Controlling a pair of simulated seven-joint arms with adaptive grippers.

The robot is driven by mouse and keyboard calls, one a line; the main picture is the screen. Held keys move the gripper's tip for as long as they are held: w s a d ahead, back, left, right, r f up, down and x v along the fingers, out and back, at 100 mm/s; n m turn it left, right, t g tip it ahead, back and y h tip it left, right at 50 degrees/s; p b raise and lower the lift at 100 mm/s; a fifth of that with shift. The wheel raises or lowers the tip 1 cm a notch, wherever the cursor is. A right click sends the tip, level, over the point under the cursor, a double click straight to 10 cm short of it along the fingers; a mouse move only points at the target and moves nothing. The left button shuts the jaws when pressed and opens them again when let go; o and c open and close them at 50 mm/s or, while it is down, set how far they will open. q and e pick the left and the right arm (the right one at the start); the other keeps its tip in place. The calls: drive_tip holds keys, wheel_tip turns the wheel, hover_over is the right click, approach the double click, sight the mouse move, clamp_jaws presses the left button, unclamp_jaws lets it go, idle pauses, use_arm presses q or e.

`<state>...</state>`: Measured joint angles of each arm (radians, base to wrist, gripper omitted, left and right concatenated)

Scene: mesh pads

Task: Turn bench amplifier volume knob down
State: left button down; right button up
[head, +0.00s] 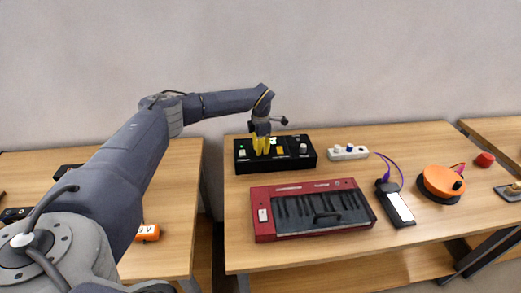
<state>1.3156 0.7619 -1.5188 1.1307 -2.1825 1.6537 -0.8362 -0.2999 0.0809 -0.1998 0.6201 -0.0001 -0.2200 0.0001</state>
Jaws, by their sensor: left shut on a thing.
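The bench amplifier (275,165) is a black box on the wooden table, near its back left. Its top carries a light knob (303,147) at the right, a small yellow part near the middle and a pale switch with a green light at the left. My left gripper (261,148) reaches down over the amplifier's left-middle part with yellow fingers. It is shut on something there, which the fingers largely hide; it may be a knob. The light knob at the right stands clear of the fingers. My right gripper is not in view.
A red keyboard (262,226) lies in front of the amplifier. To the right are a white box with knobs (348,152), a black-and-white device (401,208) with a purple cable, an orange round device (440,180) and a red object (484,159). Bare wood (420,140) shows at the back right.

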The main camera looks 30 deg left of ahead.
use_arm(q)
drive_tip(key=n, duration=0.5)
drive_tip(key=shift+w+d+r, duration=0.15)
drive_tip(key=n, duration=0.9)
drive_tip(key=shift+a+r+n, duration=0.1)
drive_tip(key=shift+a+n, duration=0.05)
drive_tip(key=shift+n, duration=0.85)
drive_tip(key=shift+a+n, duration=0.1)
drive_tip(key=shift+n, duration=0.9)
drive_tip(key=c, duration=1.2)
unclamp_jaws()
drive_tip(key=shift+o, duration=0.2)
wheel_tip(320, 180, up, 12)
